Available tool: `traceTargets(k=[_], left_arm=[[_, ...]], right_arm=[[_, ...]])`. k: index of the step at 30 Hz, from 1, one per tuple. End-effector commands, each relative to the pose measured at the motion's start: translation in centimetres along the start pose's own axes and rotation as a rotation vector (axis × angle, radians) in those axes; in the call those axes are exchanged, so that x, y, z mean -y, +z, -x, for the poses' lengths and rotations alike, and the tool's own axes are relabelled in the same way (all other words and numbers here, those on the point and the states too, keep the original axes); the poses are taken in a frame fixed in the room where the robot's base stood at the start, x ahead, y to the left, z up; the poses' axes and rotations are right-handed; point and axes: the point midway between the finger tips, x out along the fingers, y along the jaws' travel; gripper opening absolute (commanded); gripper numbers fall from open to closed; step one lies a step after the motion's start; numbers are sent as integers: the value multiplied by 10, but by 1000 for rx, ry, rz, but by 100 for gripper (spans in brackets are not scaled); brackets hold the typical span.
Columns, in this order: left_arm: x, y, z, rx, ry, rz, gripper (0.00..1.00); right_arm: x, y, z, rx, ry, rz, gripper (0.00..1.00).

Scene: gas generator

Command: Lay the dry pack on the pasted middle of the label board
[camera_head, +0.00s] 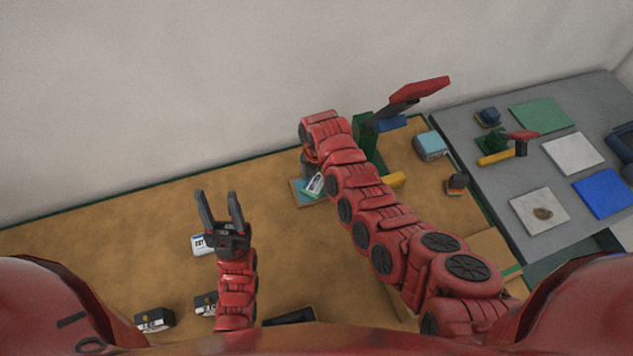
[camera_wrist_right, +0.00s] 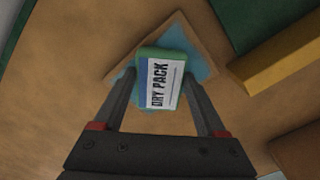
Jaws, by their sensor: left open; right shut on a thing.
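The dry pack (camera_wrist_right: 158,82) is a small green pack with a white and blue label reading "DRY PACK". In the right wrist view my right gripper (camera_wrist_right: 160,76) is shut on it, one finger on each side. The label board (camera_wrist_right: 192,28) is a brown square with blue paste on its middle, beneath the pack. I cannot tell whether pack and board touch. In the head view the pack (camera_head: 315,184) shows over the board (camera_head: 297,195), with the right gripper mostly hidden by its arm. My left gripper (camera_head: 219,200) is open and empty over the table's left half.
A white labelled item (camera_head: 200,245) lies by the left gripper. A green block (camera_head: 364,135) and a yellow bar (camera_wrist_right: 275,62) stand near the board. A grey table (camera_head: 500,170) at right holds coloured squares. The wooden table (camera_head: 110,240) is clear at far left.

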Motion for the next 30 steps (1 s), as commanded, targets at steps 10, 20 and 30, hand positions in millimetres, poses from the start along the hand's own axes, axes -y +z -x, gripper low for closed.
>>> traceTargets(k=[10,20,30], left_arm=[[0,0,-2,-1,0,0,50],[0,0,-2,-1,0,0,50],[2,-5,-30,-1,0,0,50]], right_arm=[[0,1,-1,2,2,-1,83],[0,0,-1,1,1,-1,100],[0,0,31,1,0,-1,100]])
